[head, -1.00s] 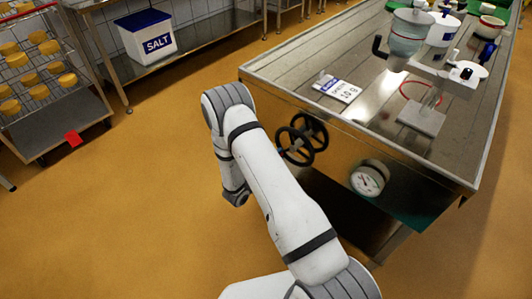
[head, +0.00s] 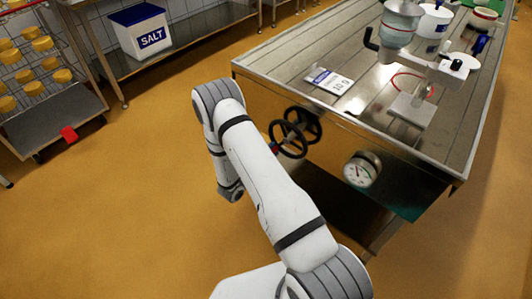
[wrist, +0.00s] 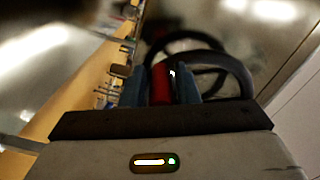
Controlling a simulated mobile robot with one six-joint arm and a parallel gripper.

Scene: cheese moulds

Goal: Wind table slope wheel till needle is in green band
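The black slope wheel (head: 296,132) sits on the table's near steel side; a second ring behind it looks like its reflection. Its red handle (head: 275,150) shows at the wheel's left edge, beside my arm. In the wrist view the wheel (wrist: 235,72) is ahead, and the red handle (wrist: 161,84) stands between the two bluish fingers of my gripper (wrist: 166,82), filling the gap. My arm hides the gripper in the head view. The round white gauge (head: 360,170) is right of and below the wheel; its needle and green band are too small to read.
The steel draining table (head: 300,55) carries a white sign card (head: 329,80), a stand with a crank and pots. A salt box (head: 140,32) sits on a side bench, and a cheese rack (head: 60,112) stands at left.

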